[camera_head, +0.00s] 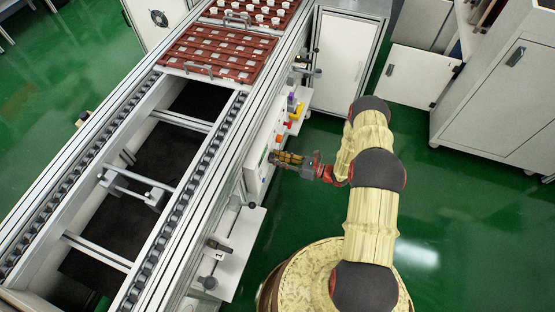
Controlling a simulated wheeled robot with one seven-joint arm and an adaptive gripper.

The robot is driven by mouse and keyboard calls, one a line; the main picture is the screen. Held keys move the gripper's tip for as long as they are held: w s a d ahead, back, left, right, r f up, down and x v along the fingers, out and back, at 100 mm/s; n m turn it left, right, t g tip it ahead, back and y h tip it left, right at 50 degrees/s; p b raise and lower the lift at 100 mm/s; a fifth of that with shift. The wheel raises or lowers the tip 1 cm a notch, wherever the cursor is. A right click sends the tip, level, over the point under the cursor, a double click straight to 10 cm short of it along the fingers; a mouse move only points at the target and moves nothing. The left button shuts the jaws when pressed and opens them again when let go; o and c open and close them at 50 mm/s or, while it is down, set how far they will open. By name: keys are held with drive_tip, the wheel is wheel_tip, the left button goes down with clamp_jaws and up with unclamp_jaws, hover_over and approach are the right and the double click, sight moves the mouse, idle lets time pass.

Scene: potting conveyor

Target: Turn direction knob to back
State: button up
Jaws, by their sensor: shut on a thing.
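A white control panel (254,172) is fixed to the right side of the conveyor. My gripper (275,157) reaches left to the face of this panel, with its fingertips at the panel. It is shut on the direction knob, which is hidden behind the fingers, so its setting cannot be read. Beside the gripper, further up the same side, are a small red part (287,125), a yellow part (297,112) and a purple part (291,99).
The conveyor (215,150) runs diagonally on the left. Red-brown trays (218,52) lie on its far end, one with white pots. A bracket with black clamps (226,250) juts out below the panel. White cabinets (345,62) stand behind. Green floor (450,215) is clear at right.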

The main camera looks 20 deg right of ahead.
drive_tip(key=n+b, duration=0.2)
drive_tip(key=n, duration=0.8)
drive_tip(key=shift+n, duration=0.4)
idle(0.4)
drive_tip(key=o, duration=1.1)
drive_tip(key=shift+o, duration=0.2)
drive_tip(key=shift+d, duration=0.1)
drive_tip(key=v, duration=1.2)
